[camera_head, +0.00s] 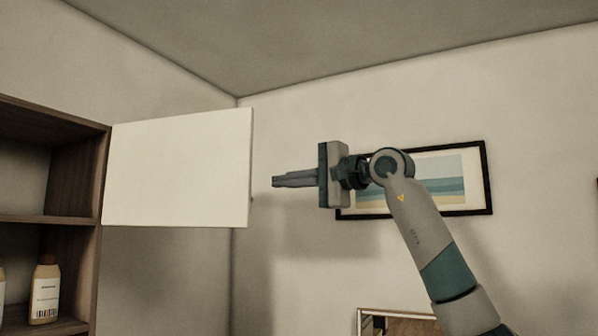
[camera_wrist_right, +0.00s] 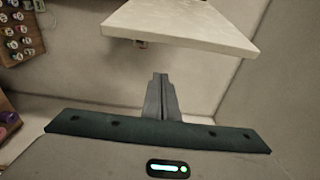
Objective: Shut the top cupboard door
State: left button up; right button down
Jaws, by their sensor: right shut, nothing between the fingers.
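The top cupboard door (camera_head: 178,168) is a white panel. It stands wide open, swung out to the right from the side of the dark wooden cupboard (camera_head: 75,170). My right gripper (camera_head: 275,181) is shut and empty. Its fingers point left, a short way to the right of the door's free edge, with a gap showing between them in the head view. In the right wrist view the door (camera_wrist_right: 185,25) is above the closed fingertips (camera_wrist_right: 160,76), and a small dark piece shows under its edge. My left gripper is in neither view.
A framed picture (camera_head: 487,180) hangs on the wall behind my right arm. Another frame (camera_head: 361,320) shows at the bottom. Several small items (camera_wrist_right: 14,30) show in the wrist view.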

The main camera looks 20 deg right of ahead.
jog(key=a+p, duration=0.2)
jog(key=a, duration=0.1)
jog(key=a+p, duration=0.1)
jog(key=shift+w+a, duration=0.25)
jog(key=shift+a, duration=0.15)
jog(key=shift+s, duration=0.1)
dwell(0.3)
